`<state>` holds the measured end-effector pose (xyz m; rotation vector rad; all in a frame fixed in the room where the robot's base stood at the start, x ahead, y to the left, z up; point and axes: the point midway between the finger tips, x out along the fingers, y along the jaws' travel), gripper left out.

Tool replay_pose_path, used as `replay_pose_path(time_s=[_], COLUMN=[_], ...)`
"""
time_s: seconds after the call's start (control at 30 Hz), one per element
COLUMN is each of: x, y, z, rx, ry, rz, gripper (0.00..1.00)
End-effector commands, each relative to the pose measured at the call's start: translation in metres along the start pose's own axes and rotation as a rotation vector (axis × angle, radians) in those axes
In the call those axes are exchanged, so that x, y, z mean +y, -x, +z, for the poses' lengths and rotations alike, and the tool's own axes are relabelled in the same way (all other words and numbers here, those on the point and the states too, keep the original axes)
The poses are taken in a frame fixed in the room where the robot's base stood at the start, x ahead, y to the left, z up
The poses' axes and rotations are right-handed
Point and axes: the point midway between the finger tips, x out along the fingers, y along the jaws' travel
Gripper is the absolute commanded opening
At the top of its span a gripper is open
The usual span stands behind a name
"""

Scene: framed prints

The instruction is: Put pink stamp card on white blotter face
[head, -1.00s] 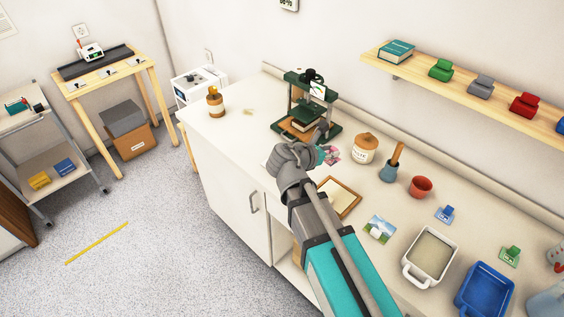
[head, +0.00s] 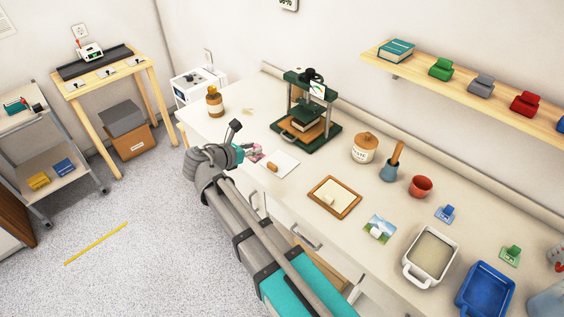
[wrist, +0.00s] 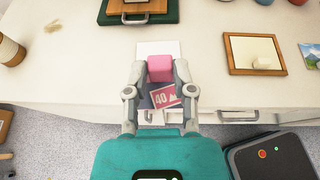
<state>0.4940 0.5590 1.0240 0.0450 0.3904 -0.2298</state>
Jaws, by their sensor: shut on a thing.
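My gripper (wrist: 159,72) is shut on the pink block-shaped grip (wrist: 159,67) of the pink stamp card (wrist: 165,95), whose printed "40" shows below the fingers in the wrist view. In the head view my gripper (head: 243,153) is at the counter's front edge, with the pink card (head: 256,155) just at its tip. A flat white sheet (head: 285,162) with a brown block (head: 272,167) on it, which looks like the white blotter, lies right of the card. In the wrist view this sheet (wrist: 158,48) is partly hidden behind the grip. The card's height above the counter is unclear.
A green press (head: 306,125) stands behind the sheet. A wood-framed pale board (head: 345,190) lies to the right, then a landscape card (head: 380,228) and a white tray (head: 405,262). An open drawer shows below the counter front.

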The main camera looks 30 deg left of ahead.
Motion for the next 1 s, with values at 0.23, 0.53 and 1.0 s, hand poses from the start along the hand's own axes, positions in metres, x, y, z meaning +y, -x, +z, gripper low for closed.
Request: replay_pose_path(time_s=[0.23, 0.53, 1.0], x=[0.005, 0.005, 0.008], y=[0.005, 0.002, -0.071], z=[-0.002, -0.003, -0.008], rx=[0.000, 0.000, -0.001], ry=[0.002, 0.002, 0.001], rz=[0.005, 0.005, 0.005], gripper=[0.03, 0.03, 0.03])
